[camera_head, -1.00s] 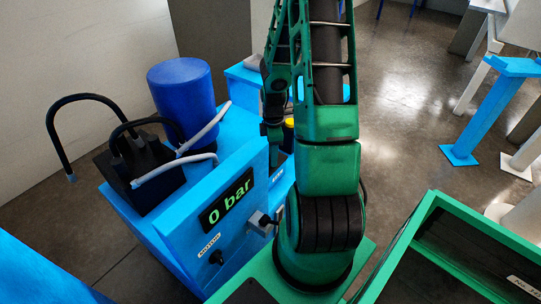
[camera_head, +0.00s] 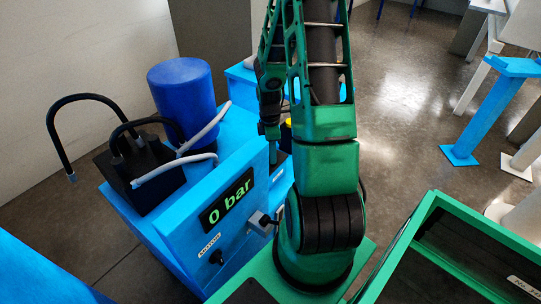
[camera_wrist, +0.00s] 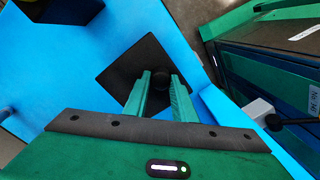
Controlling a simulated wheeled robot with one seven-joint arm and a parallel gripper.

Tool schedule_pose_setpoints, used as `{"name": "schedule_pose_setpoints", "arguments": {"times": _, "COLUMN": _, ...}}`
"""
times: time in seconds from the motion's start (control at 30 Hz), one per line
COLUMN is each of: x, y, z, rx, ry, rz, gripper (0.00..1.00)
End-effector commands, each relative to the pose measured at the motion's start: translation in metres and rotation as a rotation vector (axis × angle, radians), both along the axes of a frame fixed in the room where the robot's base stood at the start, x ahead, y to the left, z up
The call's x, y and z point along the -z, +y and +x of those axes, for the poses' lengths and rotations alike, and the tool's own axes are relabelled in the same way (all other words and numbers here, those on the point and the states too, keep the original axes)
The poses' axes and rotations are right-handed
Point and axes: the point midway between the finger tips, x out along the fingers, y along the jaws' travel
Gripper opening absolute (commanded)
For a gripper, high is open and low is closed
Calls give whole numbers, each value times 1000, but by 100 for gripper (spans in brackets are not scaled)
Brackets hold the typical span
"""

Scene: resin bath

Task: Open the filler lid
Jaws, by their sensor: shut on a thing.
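The filler lid (camera_wrist: 117,75) is a dark square plate on the blue machine top in the wrist view. A round black knob (camera_wrist: 160,78) stands on it. My gripper (camera_wrist: 162,76) has its two green fingers on either side of the knob and is shut on it. Part of the plate is hidden behind the fingers. I cannot tell whether the plate is lifted. In the head view my gripper (camera_head: 272,152) points down over the machine, partly behind my arm, and the lid is not clearly visible.
The blue machine (camera_head: 180,238) carries a "0 bar" display (camera_head: 229,202), a black block (camera_head: 140,168) with hoses and a blue drum (camera_head: 182,95). A green-framed bin (camera_head: 432,215) stands at the right. A grey block with a black knob (camera_wrist: 259,110) sits near the machine's edge.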

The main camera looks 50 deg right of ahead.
Motion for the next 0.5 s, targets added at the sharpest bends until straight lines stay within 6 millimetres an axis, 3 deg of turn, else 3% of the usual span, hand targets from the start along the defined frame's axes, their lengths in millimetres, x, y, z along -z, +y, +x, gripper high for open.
{"name": "schedule_pose_setpoints", "arguments": {"times": 0.5, "x": -29, "y": 4, "z": 30, "rx": -4, "ry": 339, "rz": -54, "gripper": 0}}
